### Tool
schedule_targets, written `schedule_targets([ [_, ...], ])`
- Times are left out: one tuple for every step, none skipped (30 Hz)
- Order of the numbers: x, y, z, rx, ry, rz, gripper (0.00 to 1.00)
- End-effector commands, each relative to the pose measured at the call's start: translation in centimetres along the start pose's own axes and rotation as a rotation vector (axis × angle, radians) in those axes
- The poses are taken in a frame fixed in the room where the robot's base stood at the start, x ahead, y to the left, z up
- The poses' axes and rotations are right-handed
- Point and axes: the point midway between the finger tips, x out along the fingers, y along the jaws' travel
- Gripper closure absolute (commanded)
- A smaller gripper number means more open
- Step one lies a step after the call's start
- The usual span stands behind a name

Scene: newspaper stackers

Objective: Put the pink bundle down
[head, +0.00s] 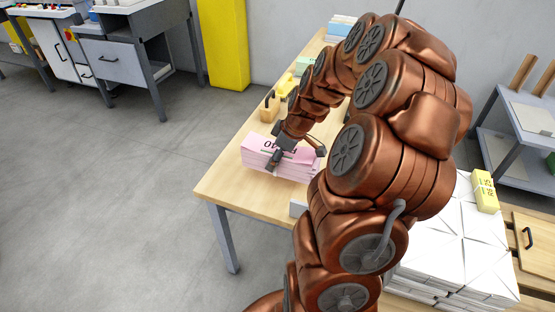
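The pink bundle (257,154), a stack of pink sheets with dark print on top, is at the near left part of the wooden table (226,184). It lies level, on the table or just above it; I cannot tell which. My gripper (296,153) points down at the bundle from above. One finger is at the bundle's front side, the other near its right back side. The fingers straddle the bundle, but whether they press on it is unclear. My arm hides part of the table and the bundle's right back part.
A small wooden holder (269,106) and a yellow item (286,83) stand behind the bundle. White stacks (455,250) with a yellow bundle (485,191) on them are at the right. A yellow post (223,45) stands by the wall. The floor at left is clear.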

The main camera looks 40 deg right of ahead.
Motion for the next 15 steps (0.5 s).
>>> schedule_targets([
  [-0.1, 1.0, 0.4, 0.005, 0.001, 0.004, 0.99],
  [-0.1, 1.5, 0.7, 0.005, 0.001, 0.004, 0.99],
  [-0.2, 2.1, 1.0, 0.004, 0.002, 0.004, 0.99],
  [-0.3, 2.6, 1.2, 0.004, 0.002, 0.004, 0.99],
  [-0.3, 3.1, 1.5, 0.004, 0.002, 0.005, 0.99],
  [-0.5, 3.8, 1.8, 0.004, 0.002, 0.005, 0.99],
  [-0.5, 4.2, 2.1, 0.005, 0.002, 0.005, 0.99],
  [-0.5, 4.6, 2.3, 0.005, 0.002, 0.003, 0.99],
  [-0.5, 5.2, 2.6, 0.004, 0.002, 0.002, 0.99],
  [-0.5, 5.6, 2.8, 0.004, 0.002, 0.002, 0.99],
  [-0.6, 6.1, 3.1, 0.005, 0.002, 0.003, 0.99],
  [-0.7, 6.7, 3.4, 0.004, 0.003, 0.005, 0.99],
  [-0.8, 7.2, 3.6, 0.004, 0.003, 0.007, 0.99],
  [-0.8, 7.6, 3.8, 0.004, 0.003, 0.006, 0.99],
  [-0.9, 8.1, 4.1, 0.004, 0.003, 0.004, 0.99],
])
